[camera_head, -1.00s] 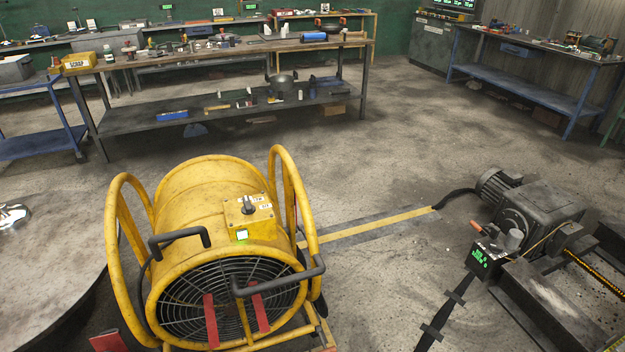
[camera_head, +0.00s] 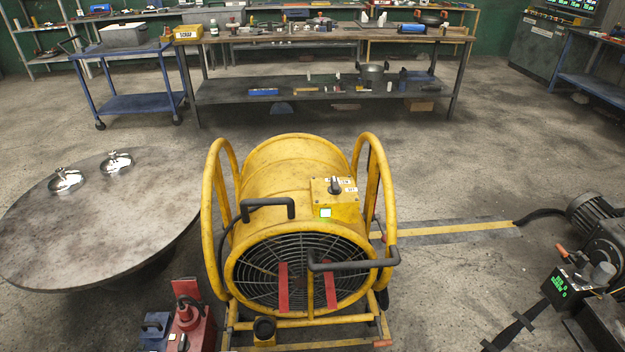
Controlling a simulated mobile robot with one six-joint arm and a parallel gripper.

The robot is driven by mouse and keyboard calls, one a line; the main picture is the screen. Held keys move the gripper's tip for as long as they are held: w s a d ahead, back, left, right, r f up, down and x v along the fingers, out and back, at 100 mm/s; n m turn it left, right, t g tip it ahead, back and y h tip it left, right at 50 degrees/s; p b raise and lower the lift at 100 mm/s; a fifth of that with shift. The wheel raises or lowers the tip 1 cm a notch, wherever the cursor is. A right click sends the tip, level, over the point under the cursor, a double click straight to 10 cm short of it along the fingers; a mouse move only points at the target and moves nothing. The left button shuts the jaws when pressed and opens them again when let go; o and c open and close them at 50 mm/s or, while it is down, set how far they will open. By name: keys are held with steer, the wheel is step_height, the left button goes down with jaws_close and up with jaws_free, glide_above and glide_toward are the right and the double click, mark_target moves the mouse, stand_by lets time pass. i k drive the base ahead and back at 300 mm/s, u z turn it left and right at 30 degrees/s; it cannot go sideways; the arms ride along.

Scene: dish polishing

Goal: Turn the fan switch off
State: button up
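A yellow drum fan (camera_head: 292,159) with tubular side hoops stands on the floor at the middle of the view. Its front grille (camera_head: 290,272) faces me, with red strips across it. A yellow control box (camera_head: 346,206) sits on top of the drum, toward the right. The box carries a small dark switch knob (camera_head: 335,186) on its upper face and a lit pale green indicator (camera_head: 325,213) on its front. The labels beside the knob are too small to read. My gripper is not in view.
A round table (camera_head: 95,230) with two shiny metal lids stands left of the fan. Red and blue equipment (camera_head: 190,322) sits at the lower left. A motor unit (camera_head: 600,235) stands at the right. Workbenches line the back. Open floor lies behind the fan.

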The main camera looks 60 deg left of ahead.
mark_target(334, 189)
steer(key=u, duration=0.2)
steer(key=k, duration=0.25)
steer(key=u, duration=2.9)
steer(key=k, duration=0.65)
steer(key=z, duration=0.3)
steer(key=i, duration=0.85)
steer(key=z, duration=0.15)
